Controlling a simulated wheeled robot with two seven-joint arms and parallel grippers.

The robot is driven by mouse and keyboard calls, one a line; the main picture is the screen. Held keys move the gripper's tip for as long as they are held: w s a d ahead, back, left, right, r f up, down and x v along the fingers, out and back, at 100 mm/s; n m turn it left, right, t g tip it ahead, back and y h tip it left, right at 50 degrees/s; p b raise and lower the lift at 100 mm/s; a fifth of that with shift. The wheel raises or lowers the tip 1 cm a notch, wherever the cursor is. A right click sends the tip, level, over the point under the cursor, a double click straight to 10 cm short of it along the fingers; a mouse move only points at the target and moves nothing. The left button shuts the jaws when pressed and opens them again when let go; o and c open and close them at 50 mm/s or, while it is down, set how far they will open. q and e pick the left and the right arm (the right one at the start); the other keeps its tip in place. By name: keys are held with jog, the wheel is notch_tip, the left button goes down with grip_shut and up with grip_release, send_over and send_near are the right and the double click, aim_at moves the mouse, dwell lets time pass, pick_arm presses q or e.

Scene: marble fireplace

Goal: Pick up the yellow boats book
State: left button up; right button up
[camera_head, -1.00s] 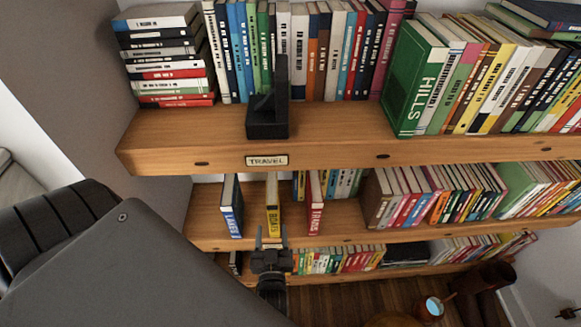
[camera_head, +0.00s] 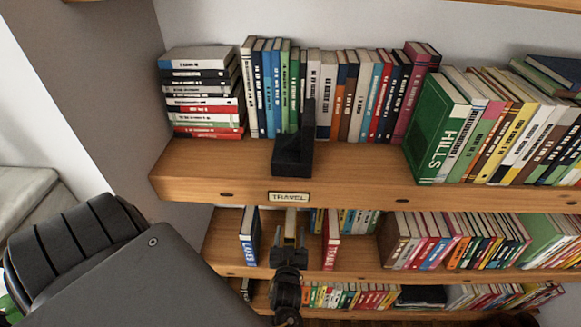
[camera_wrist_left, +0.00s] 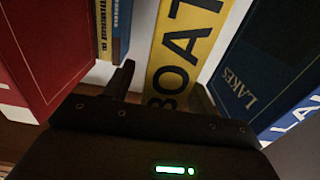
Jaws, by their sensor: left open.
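The yellow boats book (camera_wrist_left: 183,45) stands upright with its spine facing my left wrist camera. In the head view it stands on the second shelf and is mostly hidden behind my left gripper (camera_head: 290,236). My left gripper is open, in front of the spine. In the wrist view the fingers of this gripper (camera_wrist_left: 163,88) show on either side of the spine's near end. I cannot tell whether they touch it. My right gripper is not in view.
The blue Lakes book (camera_head: 249,237) and the red book (camera_head: 331,240) stand close on either side. The upper shelf (camera_head: 360,180), with a TRAVEL label and a black bookend (camera_head: 293,155), juts out above. More books fill the second shelf's right part.

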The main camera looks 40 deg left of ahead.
pick_arm(q)
jog(key=shift+w+a, duration=0.25)
jog(key=shift+w, duration=0.05)
jog(key=shift+c, duration=0.2)
grip_shut()
dwell(1.1)
